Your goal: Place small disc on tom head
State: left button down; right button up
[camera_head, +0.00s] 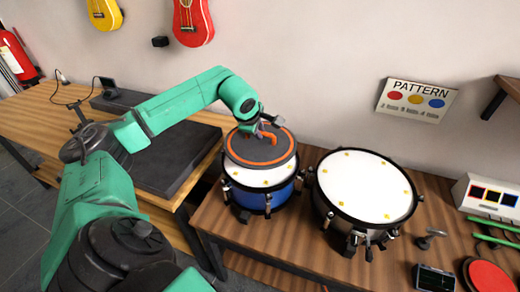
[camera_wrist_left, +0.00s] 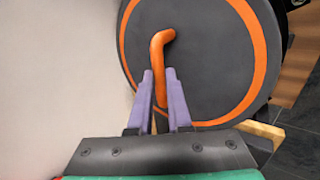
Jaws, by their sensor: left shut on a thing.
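The small disc (camera_head: 245,148) is dark grey with an orange ring near its rim and an orange bent handle. My left gripper (camera_head: 262,126) is shut on that handle. In the left wrist view the purple fingers (camera_wrist_left: 157,76) stand on either side of the handle (camera_wrist_left: 160,55), with the disc (camera_wrist_left: 205,75) behind. The disc is over the back part of the white head of the blue tom (camera_head: 262,201). A front strip of the head (camera_head: 262,180) shows. I cannot tell whether the disc touches the head. My right gripper is out of view.
A larger white-headed drum (camera_head: 364,187) stands close to the tom's right on the wooden table. A pattern sign (camera_head: 417,99) hangs on the wall. A red disc (camera_head: 489,276), green sticks and a small device (camera_head: 435,279) lie at the right. A dark case (camera_head: 170,158) is at the left.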

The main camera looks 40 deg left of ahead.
aim_at(258, 146)
pick_arm(q)
notch_tip(258, 146, down, 6)
jog(key=shift+w+f+p, duration=0.15)
jog(key=shift+f+p, duration=0.05)
jog(key=shift+p, duration=0.35)
jog(key=shift+f, duration=0.35)
jog(key=shift+w+f, duration=0.1)
jog(key=shift+f, duration=0.05)
jog(key=c, duration=0.8)
grip_release()
jog(key=shift+c, duration=0.2)
jog(key=b+v, duration=0.2)
jog(key=v, duration=0.9)
jog(key=shift+a+b, duration=0.1)
jog(key=shift+b, duration=0.25)
jog(key=shift+s+r, duration=0.35)
jog(key=shift+r, duration=0.15)
